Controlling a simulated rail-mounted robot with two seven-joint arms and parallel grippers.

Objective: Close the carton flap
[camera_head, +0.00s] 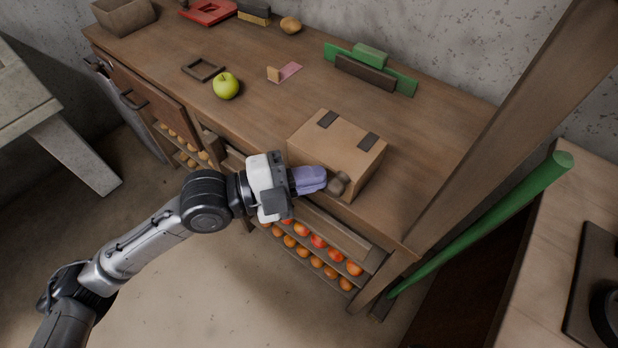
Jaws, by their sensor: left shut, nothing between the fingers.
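The carton (345,150) is a brown cardboard box near the front edge of the wooden workbench. Its top looks flat, with two dark patches on it. I cannot make out a separate raised flap. My left gripper (338,184) comes in from the left, with purple fingers and dark rounded tips. It is shut and empty at the front side of the carton, covering part of its lower front. I cannot tell whether the tips touch the cardboard. My right gripper is not in view.
A green apple (226,86), a small dark frame (203,68) and a pink card piece (291,71) lie left of the carton. A green and brown block assembly (370,68) stands behind it. Fruit shelves (318,241) sit below the bench. A wooden post (510,130) rises at right.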

